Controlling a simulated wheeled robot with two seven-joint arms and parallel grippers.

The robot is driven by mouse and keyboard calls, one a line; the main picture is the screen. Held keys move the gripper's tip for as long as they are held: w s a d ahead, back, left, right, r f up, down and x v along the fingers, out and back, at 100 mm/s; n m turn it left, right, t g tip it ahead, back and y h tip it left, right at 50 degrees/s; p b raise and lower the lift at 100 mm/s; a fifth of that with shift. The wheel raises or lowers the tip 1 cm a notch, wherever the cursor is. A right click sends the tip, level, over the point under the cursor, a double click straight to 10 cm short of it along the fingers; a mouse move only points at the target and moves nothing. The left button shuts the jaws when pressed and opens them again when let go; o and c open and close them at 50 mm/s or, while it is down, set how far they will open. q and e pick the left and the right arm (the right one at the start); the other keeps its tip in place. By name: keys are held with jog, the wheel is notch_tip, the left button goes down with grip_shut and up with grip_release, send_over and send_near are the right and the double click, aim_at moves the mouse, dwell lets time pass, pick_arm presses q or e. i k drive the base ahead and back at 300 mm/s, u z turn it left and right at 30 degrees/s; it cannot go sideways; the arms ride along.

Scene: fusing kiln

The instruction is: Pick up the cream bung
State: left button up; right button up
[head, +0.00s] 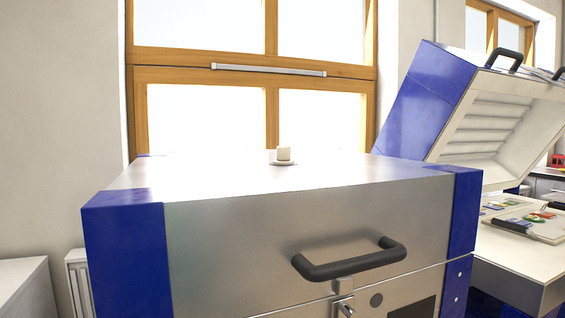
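A small cream bung (284,154) sits upright on a pale, flat round dish (283,163). Both rest on the steel top of the closed kiln (215,176), about the middle of the lid and toward its far side. Neither of my grippers shows in the head view.
The near kiln has blue corners and a black bar handle (350,260) jutting from its front, with a latch (344,300) below. At right a second kiln's blue lid (425,105) stands open above a bed with colourful pieces. The lid around the dish is clear. A window is behind.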

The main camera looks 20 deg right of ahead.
aim_at(284, 153)
jog(key=z, duration=1.65)
jog(key=k, duration=0.55)
jog(key=u, duration=1.45)
